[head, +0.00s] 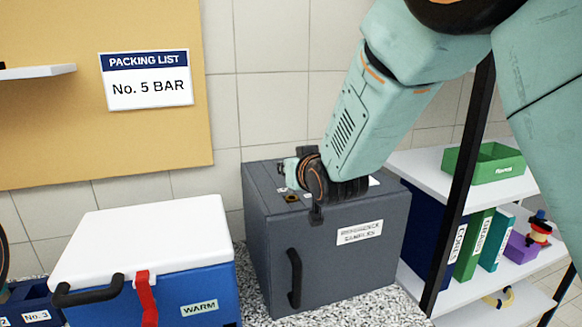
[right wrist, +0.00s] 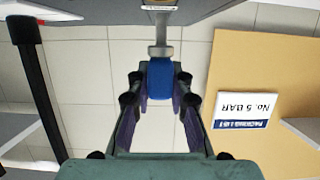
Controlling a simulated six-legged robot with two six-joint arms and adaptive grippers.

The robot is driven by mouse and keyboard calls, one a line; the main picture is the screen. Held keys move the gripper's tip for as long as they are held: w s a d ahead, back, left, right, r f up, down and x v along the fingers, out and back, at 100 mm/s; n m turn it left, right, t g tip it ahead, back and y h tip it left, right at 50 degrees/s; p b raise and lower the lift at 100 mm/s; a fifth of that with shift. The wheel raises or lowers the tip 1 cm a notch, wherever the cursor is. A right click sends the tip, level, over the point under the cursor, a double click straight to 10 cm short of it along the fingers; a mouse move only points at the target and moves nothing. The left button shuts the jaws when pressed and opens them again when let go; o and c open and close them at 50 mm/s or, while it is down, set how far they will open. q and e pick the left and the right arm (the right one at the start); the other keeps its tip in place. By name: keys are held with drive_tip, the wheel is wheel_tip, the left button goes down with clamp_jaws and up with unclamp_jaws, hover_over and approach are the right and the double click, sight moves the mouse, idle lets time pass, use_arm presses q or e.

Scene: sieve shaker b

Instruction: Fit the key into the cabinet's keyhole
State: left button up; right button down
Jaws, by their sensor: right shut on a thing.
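The grey cabinet (head: 325,260) stands against the tiled wall. A small brass-coloured fitting (head: 292,198) shows on its top; whether it is the keyhole is too small to tell. My right gripper (head: 300,176) is low over the cabinet top, partly hidden by its own wrist. In the right wrist view the right gripper (right wrist: 160,92) is shut on the blue-headed key (right wrist: 160,76). The key's grey shaft points at a plate (right wrist: 160,6) on the cabinet, at the picture's top edge. I cannot tell whether its tip is in or just short. My left gripper is not in view.
A blue cooler (head: 205,270) with a white lid stands left of the cabinet. A white shelf rack (head: 410,168) with a green bin (head: 490,165) and books is at the right, with a black post. The packing list (head: 148,80) hangs on the wall board.

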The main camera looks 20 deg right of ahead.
drive_tip(key=shift+s+f, duration=0.1)
drive_tip(key=shift+d+f+b, duration=0.1)
drive_tip(key=shift+f+b, duration=0.25)
drive_tip(key=shift+f, duration=0.15)
drive_tip(key=shift+f, duration=0.2)
drive_tip(key=shift+r, duration=0.25)
idle(0.4)
drive_tip(key=shift+r, duration=0.1)
idle(1.3)
drive_tip(key=shift+f+b, duration=0.8)
drive_tip(key=shift+f, duration=0.6)
